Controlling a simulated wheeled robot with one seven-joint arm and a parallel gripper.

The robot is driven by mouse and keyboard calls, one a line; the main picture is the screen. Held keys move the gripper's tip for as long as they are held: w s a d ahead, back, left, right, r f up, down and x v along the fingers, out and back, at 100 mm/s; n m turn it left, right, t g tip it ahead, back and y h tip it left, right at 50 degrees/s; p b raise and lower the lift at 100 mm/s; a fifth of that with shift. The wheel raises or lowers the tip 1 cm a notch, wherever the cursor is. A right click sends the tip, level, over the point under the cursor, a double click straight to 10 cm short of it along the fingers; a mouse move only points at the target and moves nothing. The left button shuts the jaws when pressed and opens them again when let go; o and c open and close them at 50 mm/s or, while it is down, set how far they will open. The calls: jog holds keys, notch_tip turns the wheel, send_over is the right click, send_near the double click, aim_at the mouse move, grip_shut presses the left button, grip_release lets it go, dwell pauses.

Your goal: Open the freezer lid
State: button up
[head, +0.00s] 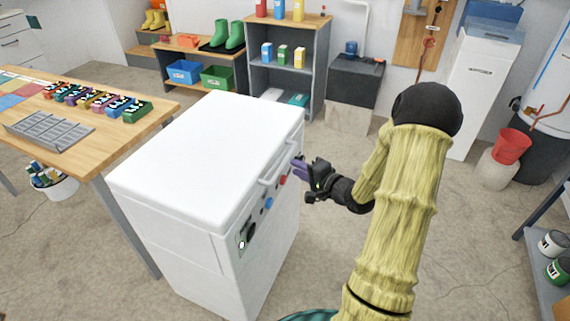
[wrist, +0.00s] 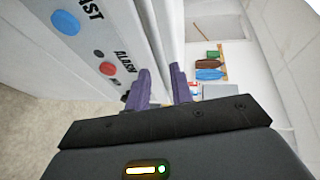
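The white chest freezer (head: 170,235) stands in front of me with its flat white lid (head: 205,135) down. A white bar handle (head: 275,168) runs along the lid's front edge, above a panel with red and blue buttons. My gripper (head: 299,166) is at the far end of this handle. In the wrist view my gripper's purple fingers (wrist: 160,85) are apart, with the white handle (wrist: 166,35) running up between and beyond them. I cannot tell whether either finger touches the bar. A red button (wrist: 107,68) and a blue button (wrist: 65,22) show left of the fingers.
A wooden table (head: 130,135) with a grey tray (head: 50,128) and several colored items stands left of the freezer. A grey shelf (head: 287,82) stands behind it. Bare floor (head: 310,270) lies right of the freezer. A red bucket (head: 511,146) is at the far right.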

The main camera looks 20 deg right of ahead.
aim_at(285, 160)
jog(key=x, duration=0.6)
jog(key=shift+w+a+b, duration=0.1)
jog(key=shift+w+b, duration=0.15)
jog(key=shift+b, duration=0.1)
jog(key=shift+c, duration=0.4)
grip_shut()
